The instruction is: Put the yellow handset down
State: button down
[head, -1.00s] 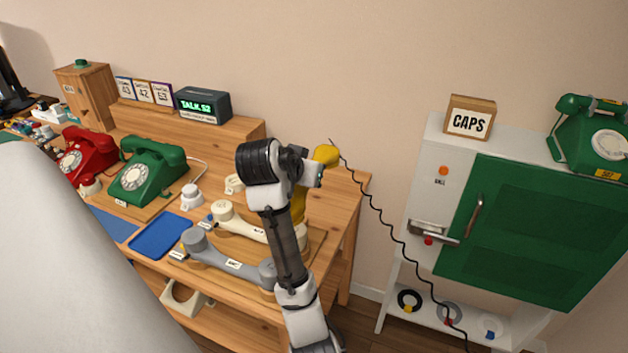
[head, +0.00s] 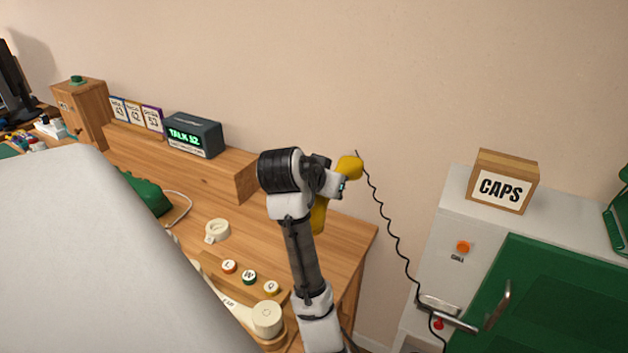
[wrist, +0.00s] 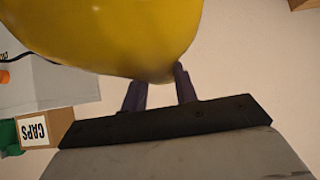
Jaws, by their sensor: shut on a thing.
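The yellow handset (head: 348,168) is held up above the right end of the wooden desk, partly hidden behind my arm in the head view. Its lower part (head: 319,217) shows just right of my arm. A black coiled cord hangs from it down to the right. My gripper (wrist: 160,90) is shut on the handset; in the wrist view the yellow handset (wrist: 110,35) fills the top and hides the fingertips. In the head view my arm mostly hides the gripper.
The desk (head: 345,240) has bare wood near its right end. A cream handset (head: 262,320), several round lettered buttons (head: 249,276) and a cream ring-shaped piece (head: 217,230) lie left of my arm. A white cabinet with a CAPS box (head: 501,184) stands right. My pale body covers the lower left.

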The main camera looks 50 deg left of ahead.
notch_tip(320, 180, down, 19)
jog(key=shift+r+p, duration=0.1)
jog(key=shift+p, duration=1.15)
jog(key=c, duration=1.1)
grip_release()
jog(key=shift+s+f, duration=0.1)
jog(key=shift+f, duration=0.1)
jog(key=shift+r, duration=0.1)
